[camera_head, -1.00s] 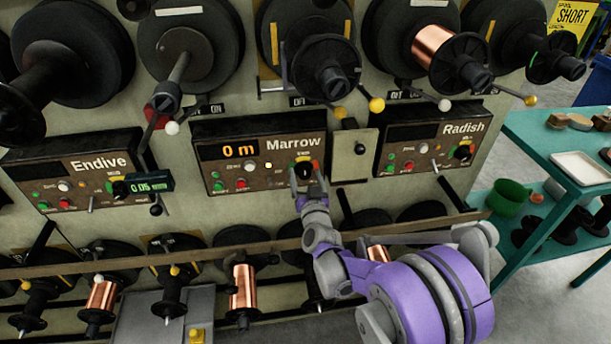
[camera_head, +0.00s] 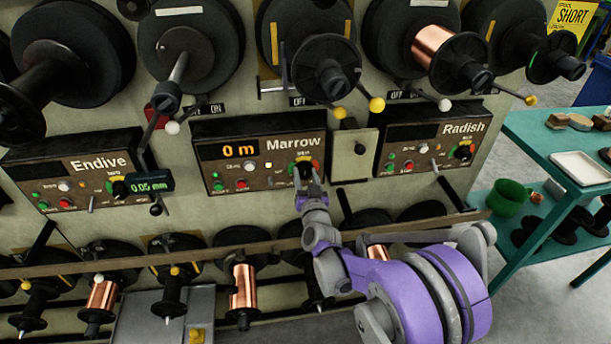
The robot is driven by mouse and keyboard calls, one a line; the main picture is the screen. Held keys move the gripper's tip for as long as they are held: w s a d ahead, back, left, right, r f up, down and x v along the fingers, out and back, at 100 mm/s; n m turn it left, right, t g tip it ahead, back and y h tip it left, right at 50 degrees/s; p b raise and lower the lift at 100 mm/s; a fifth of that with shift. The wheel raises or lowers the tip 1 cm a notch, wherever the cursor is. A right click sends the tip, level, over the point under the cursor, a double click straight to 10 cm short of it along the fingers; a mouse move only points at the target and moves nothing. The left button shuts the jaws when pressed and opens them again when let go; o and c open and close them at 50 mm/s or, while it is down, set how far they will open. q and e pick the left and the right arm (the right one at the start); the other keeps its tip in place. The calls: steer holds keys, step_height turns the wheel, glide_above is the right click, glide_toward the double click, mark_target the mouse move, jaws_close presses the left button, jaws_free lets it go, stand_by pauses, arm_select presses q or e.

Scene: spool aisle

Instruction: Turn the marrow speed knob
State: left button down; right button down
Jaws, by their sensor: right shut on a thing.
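The Marrow panel (camera_head: 257,160) is in the middle of the view, with a display reading "0 m". Its black speed knob (camera_head: 305,167) sits at the panel's right side over a yellow, green and red dial. My right gripper (camera_head: 307,178) reaches up from below and is shut on the knob; its fingertips partly cover it. My left gripper is not in view.
The Endive panel (camera_head: 75,172) is at the left and the Radish panel (camera_head: 430,148) at the right. Large black spools and levers with ball ends stand out above. A rail (camera_head: 230,256) and smaller spools lie below. A teal table (camera_head: 545,145) stands at the right.

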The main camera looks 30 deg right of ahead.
steer(key=shift+m, duration=0.3)
steer(key=m, duration=0.3)
steer(key=shift+m, duration=0.3)
steer(key=m, duration=0.3)
steer(key=shift+m+p, duration=0.3)
steer(key=shift+p, duration=0.1)
steer(key=m, duration=0.4)
steer(key=shift+d+p, duration=0.1)
steer(key=shift+p, duration=0.3)
steer(key=shift+f+m+p, duration=0.1)
steer(key=shift+m+p, duration=0.2)
steer(key=shift+m, duration=1.6)
steer(key=shift+c, duration=1.5)
jaws_free()
